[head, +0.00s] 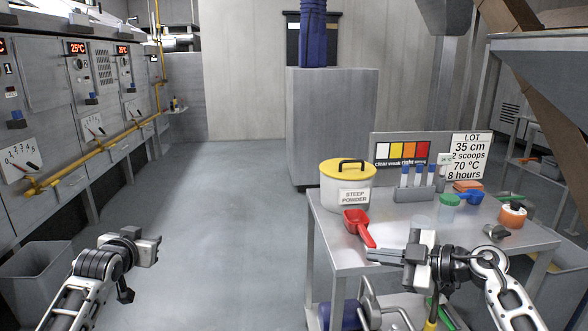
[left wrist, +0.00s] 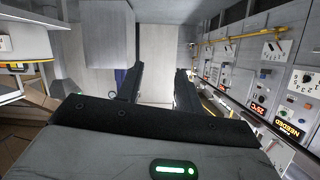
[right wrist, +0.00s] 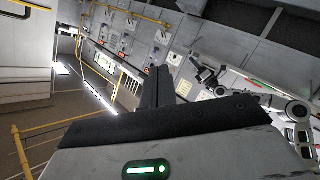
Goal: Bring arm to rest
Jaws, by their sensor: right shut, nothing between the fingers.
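My left arm reaches in from the lower left, and its gripper (head: 152,250) hangs over open floor. In the left wrist view its two dark fingers (left wrist: 158,82) stand apart with nothing between them. My right gripper (head: 376,256) is at the front of the steel table (head: 348,258), its fingers pointing left, close to the handle end of the red scoop (head: 357,226). I cannot tell whether they touch. In the right wrist view the right fingers (right wrist: 159,84) are together and empty.
Control panels with a yellow rail (head: 95,143) line the left wall. A grey bin (head: 38,272) stands lower left. The middle floor is clear.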

